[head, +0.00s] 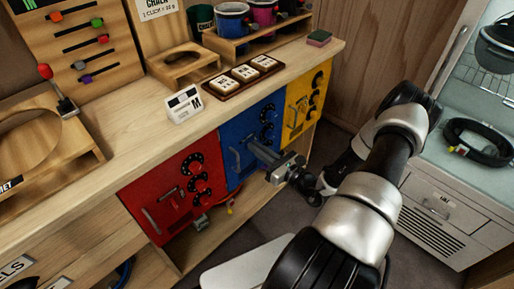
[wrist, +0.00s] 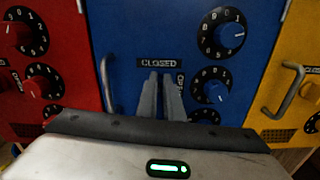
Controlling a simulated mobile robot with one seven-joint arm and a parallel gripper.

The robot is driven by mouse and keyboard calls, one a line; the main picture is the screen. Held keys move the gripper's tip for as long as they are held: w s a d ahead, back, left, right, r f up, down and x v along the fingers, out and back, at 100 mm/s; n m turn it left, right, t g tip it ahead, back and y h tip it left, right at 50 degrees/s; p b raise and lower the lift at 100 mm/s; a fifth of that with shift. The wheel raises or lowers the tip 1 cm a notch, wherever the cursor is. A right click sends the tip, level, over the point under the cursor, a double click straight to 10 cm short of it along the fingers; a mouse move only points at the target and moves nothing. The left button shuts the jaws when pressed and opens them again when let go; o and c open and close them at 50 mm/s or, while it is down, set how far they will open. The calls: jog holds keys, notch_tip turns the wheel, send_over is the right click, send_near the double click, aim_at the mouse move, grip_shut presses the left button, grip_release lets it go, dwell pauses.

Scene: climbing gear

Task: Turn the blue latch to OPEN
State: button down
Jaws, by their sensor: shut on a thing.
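The blue door (head: 238,134) is in the middle of the cabinet front and fills the middle of the wrist view (wrist: 150,28). Its CLOSED label (wrist: 158,63) lies just above my fingertips. A second, sideways label (wrist: 181,80) shows partly beside the right finger, too covered to read fully. My gripper (wrist: 162,82) reaches the door's face with its two fingers close together, shut on the blue latch, which they hide. From the head, my gripper (head: 254,149) meets the blue door from the front right. The latch's exact angle cannot be seen.
Blue number dials (wrist: 221,36) sit right of my fingers, and a grey door handle (wrist: 106,84) stands left. A red door (head: 160,190) and a yellow door (head: 300,105) flank the blue one. The wooden counter (head: 135,110) above carries trays and cups.

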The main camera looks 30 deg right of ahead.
jog(key=shift+w+d+f+m+p, duration=0.1)
jog(key=shift+d+f+m+p, duration=0.3)
jog(key=shift+m, duration=2.35)
jog(key=shift+w+d+f+m+p, duration=0.1)
jog(key=shift+f+m+p, duration=0.3)
jog(key=shift+m, duration=2.3)
jog(key=shift+w+d+f+m+p, duration=0.2)
jog(key=shift+m+p, duration=0.35)
jog(key=shift+m, duration=2.2)
jog(key=shift+s, duration=0.15)
jog(key=c, duration=1.9)
grip_release()
jog(key=p+v, duration=0.1)
jog(key=v, duration=1.6)
jog(key=shift+s, duration=0.2)
